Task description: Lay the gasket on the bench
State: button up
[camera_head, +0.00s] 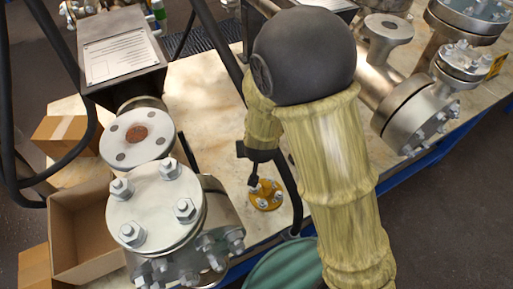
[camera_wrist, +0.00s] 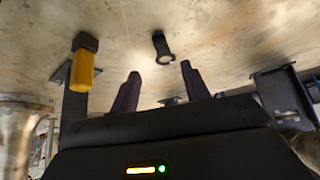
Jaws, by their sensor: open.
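I cannot make out a separate gasket in either view. The bench (camera_head: 215,100) has a pale, stained top, and it fills the upper part of the wrist view (camera_wrist: 225,30). My gripper (camera_wrist: 160,80) is open, its two dark purple fingers apart with nothing visible between them. In the head view, dark parts of my gripper (camera_head: 256,165) show beyond my arm, above the bench beside a small orange bolted flange (camera_head: 265,195). An open flange (camera_head: 137,140) with bolt holes and a brown centre faces up at left.
A bolted vessel cover (camera_head: 157,205) stands at front left, with cardboard boxes (camera_head: 85,235) beside it. More flanged vessels (camera_head: 415,110) stand at right.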

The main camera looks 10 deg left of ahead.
jog(key=s+d+r+m+g, duration=0.1)
jog(key=s+d+r, duration=0.2)
jog(key=d, duration=0.4)
jog(key=s+d+r+m+g+h, duration=0.1)
jog(key=s+d+r, duration=0.2)
jog(key=d, duration=0.5)
jog(key=s+d+r+g, duration=0.2)
jog(key=s+d+r, duration=0.1)
jog(key=d, duration=0.5)
jog(key=shift+s+d+m+h, duration=0.2)
jog(key=shift+d+m+h, duration=0.1)
jog(key=shift+m, duration=0.1)
